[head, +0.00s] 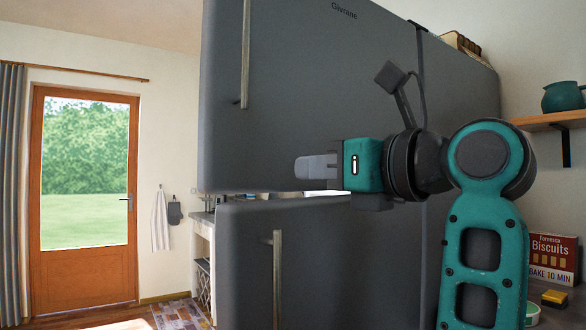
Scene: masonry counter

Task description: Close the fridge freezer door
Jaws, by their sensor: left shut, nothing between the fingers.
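The grey fridge freezer fills the middle. Its upper door (310,90) has a vertical bar handle (245,55) near its left edge and the word "Givrane" at the top. The lower door (340,260) has a similar handle (278,280). The upper door's left edge reaches farther left than the lower's. A bright slit between them shows things beyond, so the upper door looks swung out; how far is unclear. My left gripper (298,167) is shut and empty, pointing left in front of the upper door's bottom edge. Contact cannot be told. My right gripper is out of view.
At right, a biscuit box (553,258) and a yellow item (554,298) are on a counter, below a shelf (550,121) with a teal pot (563,97). Left are a glazed wooden door (86,195), a rug (180,314) and open floor.

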